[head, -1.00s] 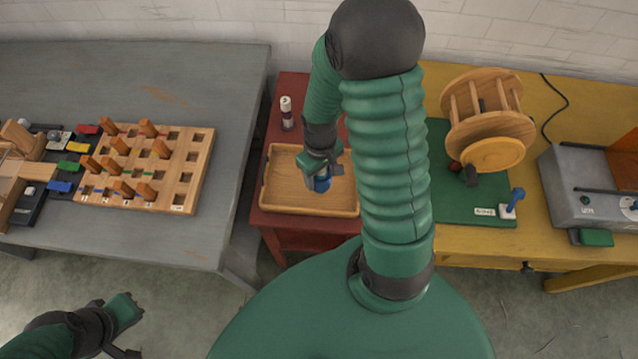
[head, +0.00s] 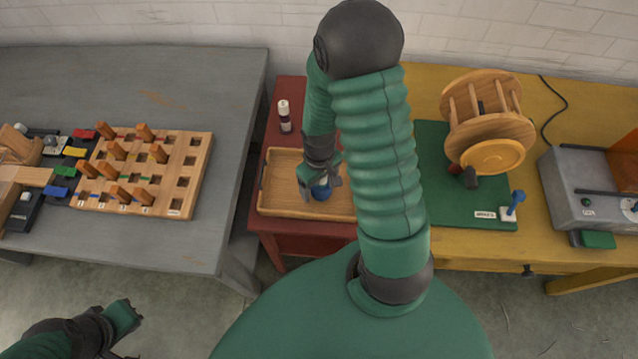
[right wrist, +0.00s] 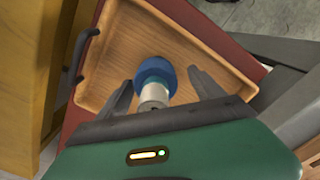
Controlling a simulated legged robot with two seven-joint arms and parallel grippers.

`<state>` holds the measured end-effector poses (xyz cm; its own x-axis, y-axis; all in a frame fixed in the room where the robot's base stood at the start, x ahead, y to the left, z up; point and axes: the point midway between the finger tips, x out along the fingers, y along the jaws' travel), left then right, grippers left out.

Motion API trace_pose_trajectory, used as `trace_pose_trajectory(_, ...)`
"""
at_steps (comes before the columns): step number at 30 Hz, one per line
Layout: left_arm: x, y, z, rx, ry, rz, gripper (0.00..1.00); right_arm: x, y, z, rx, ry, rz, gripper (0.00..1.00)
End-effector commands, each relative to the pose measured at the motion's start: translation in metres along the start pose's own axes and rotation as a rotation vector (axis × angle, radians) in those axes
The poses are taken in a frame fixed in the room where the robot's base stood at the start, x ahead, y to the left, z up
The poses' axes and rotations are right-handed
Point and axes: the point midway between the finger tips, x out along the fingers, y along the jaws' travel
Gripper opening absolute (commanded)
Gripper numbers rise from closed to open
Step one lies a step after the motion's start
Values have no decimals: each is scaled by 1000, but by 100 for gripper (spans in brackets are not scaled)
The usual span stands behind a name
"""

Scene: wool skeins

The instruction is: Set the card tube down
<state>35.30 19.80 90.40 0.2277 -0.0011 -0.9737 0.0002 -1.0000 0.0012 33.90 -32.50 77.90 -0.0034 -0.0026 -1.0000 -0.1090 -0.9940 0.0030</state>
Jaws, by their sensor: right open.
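The card tube (right wrist: 154,93), pale with a blue band or cap (right wrist: 155,71), is in the wooden tray (right wrist: 110,60) in the right wrist view. I cannot tell exactly how the tube's lower end meets the tray floor. My left gripper (head: 123,322) is at the lower left, away from the tables, its fingers unclear.
The tray lies on a red table (head: 292,92) with a small white-capped bottle (head: 285,116) behind it. A grey table (head: 200,80) with a peg board (head: 198,160) is left. A yellow table (head: 470,245) with a wooden reel (head: 488,115) is right.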

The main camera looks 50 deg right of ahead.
Motion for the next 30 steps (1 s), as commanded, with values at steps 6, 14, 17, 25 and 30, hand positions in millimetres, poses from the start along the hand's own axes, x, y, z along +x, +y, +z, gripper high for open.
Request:
trace_pose_trajectory(6, -13, 0, -3, 0, 0, 0, 0, -52, 0, -1, 0, 7, 2, 78)
trace_pose_trajectory(14, -22, 0, -5, 0, 0, 0, 0, -107, 0, -1, 1, 4, 1, 78)
trace_pose_trajectory(17, -22, 0, -5, 0, 0, 0, 0, -116, -4, -2, -6, 9, 3, 78)
trace_pose_trajectory(25, -22, 0, -5, 0, 0, 0, 0, -147, -117, -1, -108, 208, -4, 78)
trace_pose_trajectory(30, -22, 0, -5, 0, 0, 0, 0, -150, -130, 1, -109, 235, -15, 78)
